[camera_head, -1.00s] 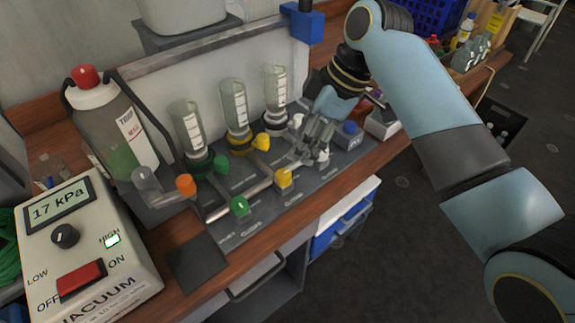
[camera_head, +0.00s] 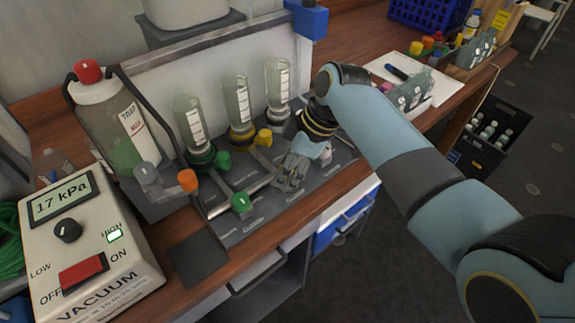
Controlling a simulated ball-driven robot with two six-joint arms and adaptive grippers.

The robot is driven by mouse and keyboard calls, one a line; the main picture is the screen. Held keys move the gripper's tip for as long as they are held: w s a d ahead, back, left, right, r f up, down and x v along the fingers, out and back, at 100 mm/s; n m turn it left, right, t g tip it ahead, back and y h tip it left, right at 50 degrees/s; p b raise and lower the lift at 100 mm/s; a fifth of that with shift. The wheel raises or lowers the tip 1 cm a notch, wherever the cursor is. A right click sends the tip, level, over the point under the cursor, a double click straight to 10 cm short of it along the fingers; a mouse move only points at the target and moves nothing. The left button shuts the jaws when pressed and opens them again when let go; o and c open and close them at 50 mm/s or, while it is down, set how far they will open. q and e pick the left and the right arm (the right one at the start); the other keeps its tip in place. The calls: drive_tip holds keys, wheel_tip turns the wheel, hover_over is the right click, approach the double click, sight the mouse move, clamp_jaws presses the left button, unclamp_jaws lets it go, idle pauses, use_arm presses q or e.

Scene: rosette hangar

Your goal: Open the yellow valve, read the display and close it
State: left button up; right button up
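The vacuum box (camera_head: 90,250) stands at the left, and its display (camera_head: 60,198) reads 17 kPa. The manifold (camera_head: 245,222) carries green and yellow valve knobs and clear graduated cups. The upper yellow knob (camera_head: 264,137) is beside the middle cup (camera_head: 236,103). My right gripper (camera_head: 288,181) is low over the manifold's front bar, where the lower yellow knob was visible earlier; it now hides that knob. I cannot tell whether its fingers touch or grip it. My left gripper is out of view.
A trap bottle (camera_head: 115,125) with a red cap and an orange knob (camera_head: 187,180) stand left of the cups. A dark pad (camera_head: 197,260) lies at the bench's front. A tray with bottles (camera_head: 482,135) stands to the right, below bench height.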

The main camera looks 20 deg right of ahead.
clamp_jaws()
drive_tip(key=m+p, duration=0.2)
drive_tip(key=p, duration=0.1)
drive_tip(key=m+t+p, duration=0.1)
drive_tip(key=shift+s+r+m+h, duration=0.1)
drive_tip(key=shift+r+m+h, duration=0.2)
drive_tip(key=shift+h, duration=0.1)
drive_tip(key=shift+f+m+p, duration=0.25)
drive_tip(key=shift+m+p, duration=0.2)
drive_tip(key=shift+m, duration=0.05)
drive_tip(key=shift+t, duration=0.3)
drive_tip(key=shift+o, duration=0.9)
unclamp_jaws()
